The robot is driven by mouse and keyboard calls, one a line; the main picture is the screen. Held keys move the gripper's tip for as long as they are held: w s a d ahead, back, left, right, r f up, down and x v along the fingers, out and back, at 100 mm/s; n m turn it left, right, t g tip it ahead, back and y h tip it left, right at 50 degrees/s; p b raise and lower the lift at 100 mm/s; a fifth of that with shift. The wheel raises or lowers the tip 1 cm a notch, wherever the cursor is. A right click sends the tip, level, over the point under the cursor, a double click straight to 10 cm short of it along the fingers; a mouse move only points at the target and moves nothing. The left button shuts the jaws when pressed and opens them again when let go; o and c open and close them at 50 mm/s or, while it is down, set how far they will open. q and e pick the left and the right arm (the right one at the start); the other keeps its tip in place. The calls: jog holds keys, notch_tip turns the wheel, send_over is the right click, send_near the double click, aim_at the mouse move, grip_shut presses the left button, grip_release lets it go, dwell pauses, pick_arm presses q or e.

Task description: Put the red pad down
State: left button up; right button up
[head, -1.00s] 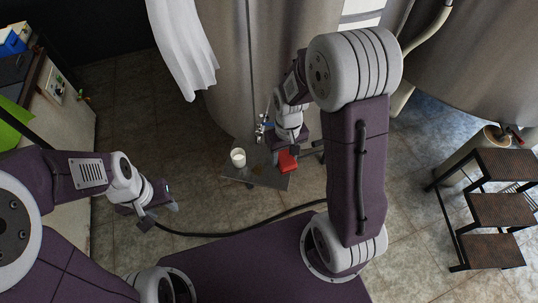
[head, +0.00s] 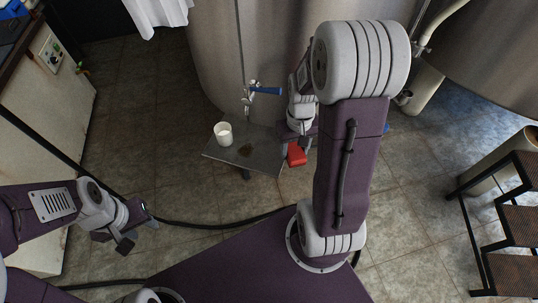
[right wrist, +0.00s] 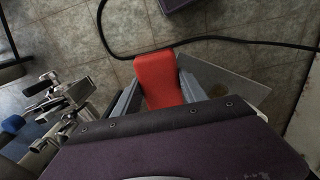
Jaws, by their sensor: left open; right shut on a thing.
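The red pad (head: 296,154) is at the right edge of the small grey stand (head: 222,153) in the head view. My right gripper (head: 305,147) is shut on it; my own arm hides part of the grip. In the right wrist view the red pad (right wrist: 158,80) sticks out between the fingers, with the grey plate of the stand (right wrist: 225,82) behind it. I cannot tell whether the pad touches the plate. My left gripper (head: 140,230) is open and empty, low at the left, away from the stand.
A white cup (head: 223,133) stands on the stand beside a brown stain (head: 245,150). A tap with a blue handle (head: 266,90) juts from the steel tank (head: 215,60) just behind. A black hose (head: 215,225) crosses the floor. Steps (head: 510,225) stand at the right.

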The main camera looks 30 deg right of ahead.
jog(key=b, duration=0.1)
send_over(269, 154)
jog(key=f, duration=0.6)
jog(key=shift+s+d+f, duration=0.1)
jog(key=shift+s+d, duration=0.05)
jog(key=shift+s, duration=0.2)
jog(key=shift+w, duration=0.2)
notch_tip(269, 154, down, 4)
jog(key=shift+f+b, duration=0.15)
jog(key=shift+b, duration=0.55)
jog(key=shift+f, duration=0.1)
jog(key=o, duration=1.2)
